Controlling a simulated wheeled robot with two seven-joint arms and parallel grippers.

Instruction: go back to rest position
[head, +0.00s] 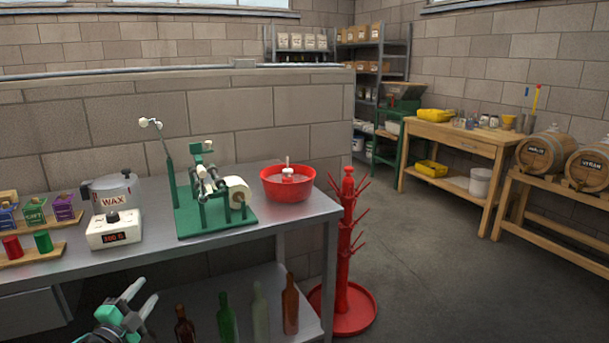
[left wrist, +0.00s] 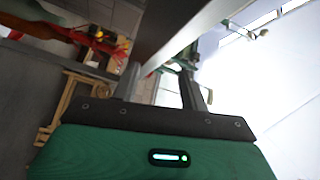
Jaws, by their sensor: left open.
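My left gripper (head: 141,297) is at the lower left of the head view, in front of the steel workbench (head: 290,230) and below the level of its top. Its two fingers are apart with nothing between them. In the left wrist view the fingers of the same gripper (left wrist: 161,82) stand apart and empty, with the bench's metal edge running close beyond them. My right gripper is not in either view.
The bench carries a wax pot (head: 113,230), a green labelling machine (head: 215,210) and a red bowl (head: 288,190). Several bottles (head: 227,318) stand on its lower shelf. A red bottle tree (head: 345,250) stands at its right end. Floor (head: 430,270) to the right is clear.

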